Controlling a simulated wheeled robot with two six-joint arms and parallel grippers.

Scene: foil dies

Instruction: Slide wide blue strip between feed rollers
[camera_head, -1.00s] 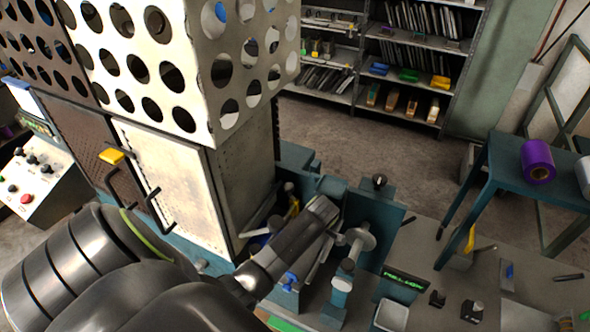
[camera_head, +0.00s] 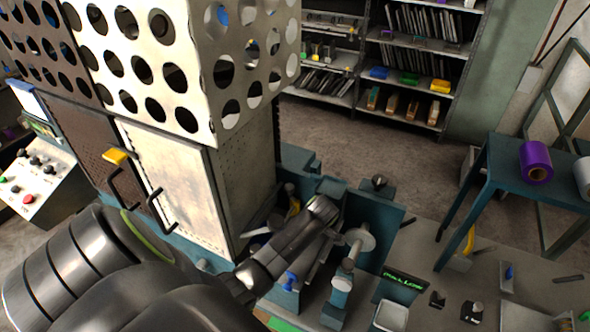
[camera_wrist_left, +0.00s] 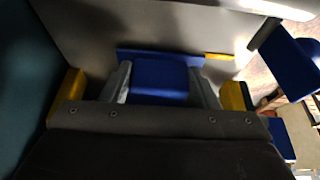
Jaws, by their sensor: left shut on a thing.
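In the left wrist view a blue strip (camera_wrist_left: 160,78) lies between the two grey fingers of my left gripper (camera_wrist_left: 163,86), which is shut on it. The strip's far edge reaches past the fingertips, close to a pale grey surface. The wrist is over the teal machine (camera_head: 375,222), left of a round metal disc (camera_head: 359,239) on a shaft. I cannot make out the feed rollers or how far the strip is from them. My right gripper is not in view.
A tall perforated cabinet (camera_head: 175,185) stands close to the left of my wrist. A small green-lit display (camera_head: 403,281) and a grey tray (camera_head: 391,315) are at the front right of the machine. A teal table with a purple roll (camera_head: 537,162) stands at the right.

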